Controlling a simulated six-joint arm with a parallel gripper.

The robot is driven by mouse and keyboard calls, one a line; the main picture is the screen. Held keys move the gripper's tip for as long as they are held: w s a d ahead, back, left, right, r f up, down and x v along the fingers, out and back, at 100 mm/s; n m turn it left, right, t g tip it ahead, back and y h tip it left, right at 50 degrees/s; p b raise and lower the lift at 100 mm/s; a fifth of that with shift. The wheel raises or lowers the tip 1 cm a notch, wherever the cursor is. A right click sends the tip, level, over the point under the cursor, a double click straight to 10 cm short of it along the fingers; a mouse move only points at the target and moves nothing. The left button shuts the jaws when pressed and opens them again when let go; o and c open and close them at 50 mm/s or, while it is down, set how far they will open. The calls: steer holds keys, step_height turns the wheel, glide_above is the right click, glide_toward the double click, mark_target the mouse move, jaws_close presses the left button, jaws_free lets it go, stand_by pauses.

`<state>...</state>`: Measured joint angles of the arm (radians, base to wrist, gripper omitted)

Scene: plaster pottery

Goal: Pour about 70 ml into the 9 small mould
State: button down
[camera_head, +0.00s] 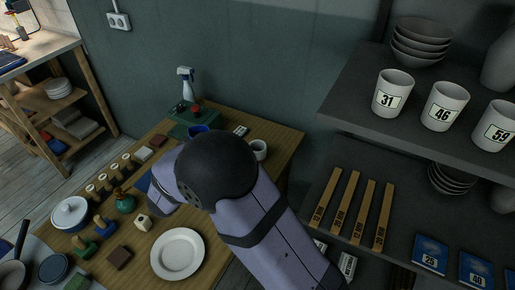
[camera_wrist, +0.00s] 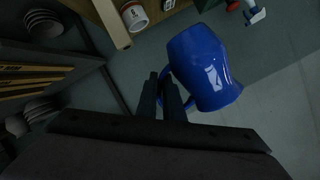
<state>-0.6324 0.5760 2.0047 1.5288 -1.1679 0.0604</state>
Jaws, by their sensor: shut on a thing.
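A glossy blue jug (camera_wrist: 203,62) fills the upper middle of the wrist view. My gripper (camera_wrist: 165,77) is shut on its handle, with the jug's body beside the fingers. In the head view only a bit of the blue jug (camera_head: 198,130) shows, behind my arm, which hides my gripper. Whether the jug holds liquid is not visible. A small white mould (camera_wrist: 135,17) with a numbered label stands at the top of the wrist view, apart from the jug; its digit reads as 6 or 9, I cannot tell which. A white cup-like mould (camera_head: 259,150) also shows right of my arm in the head view.
Shelves at right hold numbered white cups, such as cup 31 (camera_head: 392,94).

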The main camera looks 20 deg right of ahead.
steer(key=w+d+b, duration=0.1)
steer(key=d, duration=0.1)
steer(key=w+d+f+b, duration=0.1)
steer(key=w+d+b, duration=0.1)
steer(key=d, duration=0.1)
steer(key=w+d+b, duration=0.1)
steer(key=d+b, duration=0.1)
steer(key=d, duration=0.1)
steer(key=shift+w+f, duration=0.35)
steer(key=d+r+b, duration=0.2)
steer(key=d+b, duration=1)
steer(key=d, duration=1.1)
step_height(320, 180, down, 18)
steer(key=shift+r, duration=0.15)
steer(key=shift+a+r+p, duration=0.1)
steer(key=shift+a+p, duration=0.1)
steer(key=shift+p, duration=0.25)
steer(key=w+a+r+n+g+h+p, duration=0.1)
steer(key=r+n+p, duration=0.5)
steer(key=p, duration=0.9)
steer(key=w+a+r+h, duration=0.1)
steer(key=w+a+r, duration=0.1)
steer(key=a, duration=0.1)
steer(key=shift+w+a+r+n+g+h, duration=0.2)
steer(key=shift+w+n+g+h, duration=0.1)
steer(key=shift+w+h, duration=0.1)
